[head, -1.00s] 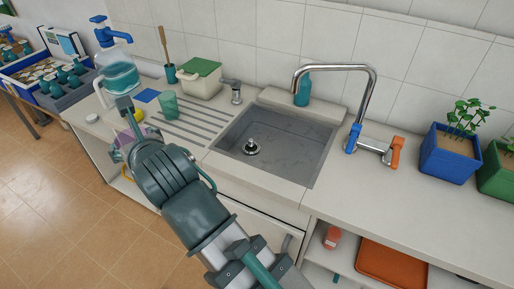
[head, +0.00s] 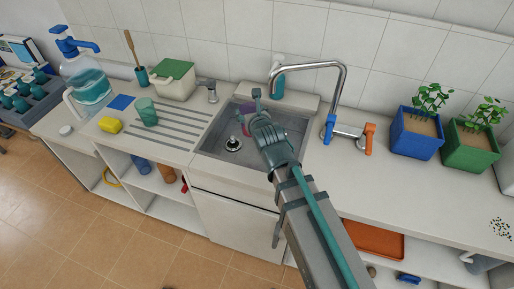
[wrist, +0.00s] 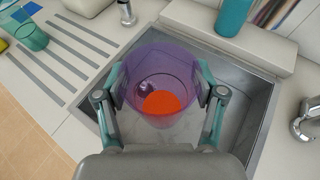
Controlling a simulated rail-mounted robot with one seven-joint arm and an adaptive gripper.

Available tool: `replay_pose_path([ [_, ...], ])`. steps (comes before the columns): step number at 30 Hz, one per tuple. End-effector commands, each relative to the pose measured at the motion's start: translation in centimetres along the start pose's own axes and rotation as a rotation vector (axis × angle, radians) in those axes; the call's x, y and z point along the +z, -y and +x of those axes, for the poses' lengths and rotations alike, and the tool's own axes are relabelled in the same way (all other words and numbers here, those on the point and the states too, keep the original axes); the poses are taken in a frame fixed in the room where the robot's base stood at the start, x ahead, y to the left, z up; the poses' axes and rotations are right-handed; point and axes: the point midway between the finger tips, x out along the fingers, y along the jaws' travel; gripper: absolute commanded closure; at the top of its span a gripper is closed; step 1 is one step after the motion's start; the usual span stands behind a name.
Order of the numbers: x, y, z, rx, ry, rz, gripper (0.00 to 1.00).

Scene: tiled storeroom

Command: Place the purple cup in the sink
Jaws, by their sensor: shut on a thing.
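The purple cup (wrist: 160,68) is see-through, with an orange patch showing at its bottom. My gripper (wrist: 160,95) is shut on it, one finger on each side. In the head view the cup (head: 244,124) is mostly hidden behind my gripper (head: 258,112), with a small purple part showing. The grey sink (head: 214,140) lies beneath, and the cup is over its basin. In the wrist view the sink (wrist: 262,115) surrounds the cup. How high the cup is above the sink floor I cannot tell.
A chrome faucet (head: 340,88) arches at the sink's right back. A teal bottle (head: 278,84) stands behind the sink. A green cup (head: 147,112) and yellow sponge (head: 110,125) are at the left. Blue (head: 415,146) and green (head: 470,155) planters stand at the right.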

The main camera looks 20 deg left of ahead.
Motion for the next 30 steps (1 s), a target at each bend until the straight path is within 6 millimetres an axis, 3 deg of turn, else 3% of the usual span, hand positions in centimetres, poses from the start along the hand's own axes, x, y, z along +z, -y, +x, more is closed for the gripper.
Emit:
replay_pose_path([
  [1, -0.4, 2.4, 0.3, -0.029, -0.004, 0.013, 0.63],
  [6, -2.4, 8.7, 1.2, -0.104, -0.004, 0.047, 0.63],
  [12, -4.3, 13.5, 1.4, -0.162, -0.002, 0.073, 0.63],
  [18, -5.4, 15.2, 1.6, -0.183, -0.001, 0.082, 0.63],
  [30, -5.8, 14.6, 3.6, -0.183, 0.002, 0.082, 0.63],
])
